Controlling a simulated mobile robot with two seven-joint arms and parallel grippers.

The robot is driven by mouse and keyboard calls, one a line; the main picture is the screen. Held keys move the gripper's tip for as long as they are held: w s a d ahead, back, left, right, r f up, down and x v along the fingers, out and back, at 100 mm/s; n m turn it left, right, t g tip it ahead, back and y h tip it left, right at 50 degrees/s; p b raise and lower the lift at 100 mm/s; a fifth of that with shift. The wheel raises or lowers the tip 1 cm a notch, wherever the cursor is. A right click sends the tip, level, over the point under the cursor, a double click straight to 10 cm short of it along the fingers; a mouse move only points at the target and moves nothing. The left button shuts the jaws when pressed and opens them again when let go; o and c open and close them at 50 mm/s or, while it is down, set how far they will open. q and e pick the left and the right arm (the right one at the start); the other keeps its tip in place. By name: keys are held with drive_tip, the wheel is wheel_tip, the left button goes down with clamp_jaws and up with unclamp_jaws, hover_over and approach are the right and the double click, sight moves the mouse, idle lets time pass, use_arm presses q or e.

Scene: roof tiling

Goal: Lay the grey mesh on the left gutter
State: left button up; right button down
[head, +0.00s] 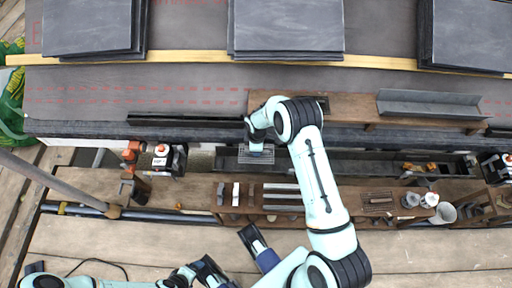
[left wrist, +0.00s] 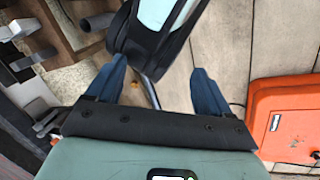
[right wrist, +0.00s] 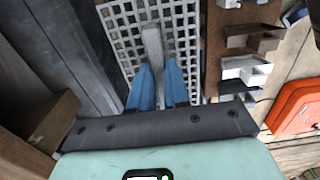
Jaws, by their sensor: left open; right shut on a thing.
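The grey mesh (head: 243,157) is a grid panel under my right gripper (head: 258,148) in the head view. In the right wrist view the mesh (right wrist: 188,40) fills the top middle, and a pale bar on it runs between the fingers of my right gripper (right wrist: 157,88). The gripper is shut on the mesh by this bar.
A wooden shelf (head: 340,200) with metal pieces stands in front of the eave. A brown board (head: 350,106) with a grey channel piece (head: 428,104) lies at right on the roof. Slate stacks (head: 287,25) lie higher up. An orange case (left wrist: 288,118) is on the planks.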

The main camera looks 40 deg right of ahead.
wheel_tip(320, 180, down, 3)
drive_tip(key=shift+f+b, duration=0.2)
drive_tip(key=shift+b, duration=0.6)
use_arm(q)
drive_tip(key=w+a+f+t+y+b, duration=0.1)
drive_tip(key=w+a+f+t+b, duration=0.1)
drive_tip(key=w, duration=0.4)
drive_tip(key=shift+a+f+n, duration=0.3)
drive_tip(key=shift+a+f, duration=0.3)
drive_tip(key=shift+f, duration=0.6)
use_arm(e)
drive_tip(key=shift+f, duration=1.4)
use_arm(q)
drive_tip(key=shift+w, duration=0.1)
drive_tip(key=shift+f+b, duration=0.35)
use_arm(e)
drive_tip(key=c, duration=0.6)
unclamp_jaws()
drive_tip(key=shift+r+p, duration=2.55)
drive_tip(key=shift+r, duration=1.95)
use_arm(q)
wheel_tip(320, 180, up, 6)
